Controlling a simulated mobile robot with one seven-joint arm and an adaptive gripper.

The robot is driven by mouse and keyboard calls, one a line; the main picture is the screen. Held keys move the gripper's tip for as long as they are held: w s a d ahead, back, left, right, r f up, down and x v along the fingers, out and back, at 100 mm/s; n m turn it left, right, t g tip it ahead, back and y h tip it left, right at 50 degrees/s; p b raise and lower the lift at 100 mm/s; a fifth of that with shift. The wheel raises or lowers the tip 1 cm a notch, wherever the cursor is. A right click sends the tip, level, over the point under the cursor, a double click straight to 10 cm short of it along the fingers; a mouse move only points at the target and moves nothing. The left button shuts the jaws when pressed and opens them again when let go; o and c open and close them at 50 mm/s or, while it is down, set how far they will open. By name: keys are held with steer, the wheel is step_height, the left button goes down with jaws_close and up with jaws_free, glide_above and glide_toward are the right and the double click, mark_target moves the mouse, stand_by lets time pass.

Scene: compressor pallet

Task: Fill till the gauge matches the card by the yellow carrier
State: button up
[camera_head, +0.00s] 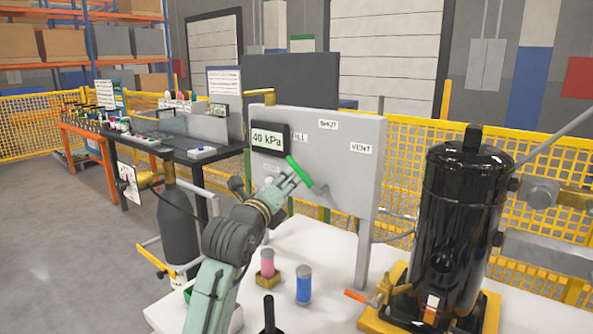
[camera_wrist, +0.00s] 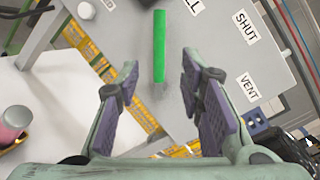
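The gauge (camera_head: 267,140) on the grey panel (camera_head: 345,165) reads 40 kPa. A green lever (camera_head: 299,171) on the panel slants up and left, towards the FILL label; SHUT (camera_head: 327,125) and VENT (camera_head: 361,149) are further right. The lever (camera_wrist: 159,45) also shows in the wrist view. My gripper (camera_head: 290,182) is open and empty; in the wrist view its fingers (camera_wrist: 160,85) stand either side of the lever's lower end, and I cannot tell whether they touch it. A white card (camera_head: 129,185) is by a dark cylinder (camera_head: 178,232) and yellow carrier (camera_head: 152,256); its marking is too small to read.
A pink-filled jar (camera_head: 267,263) and a blue jar (camera_head: 304,285) stand on the white surface below the panel. A black compressor (camera_head: 463,220) stands on a yellow base at right. A cluttered bench (camera_head: 185,150) and yellow mesh fence (camera_head: 405,150) lie behind.

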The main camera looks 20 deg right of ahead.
mark_target(298, 173)
steer(key=p+x, duration=0.4)
steer(key=x, duration=0.6)
steer(key=shift+s+d+f, duration=0.1)
steer(key=shift+d+f, duration=0.05)
steer(key=shift+w+d+f, duration=0.1)
steer(key=shift+w+d, duration=0.15)
steer(key=shift+w, duration=0.1)
jaws_close()
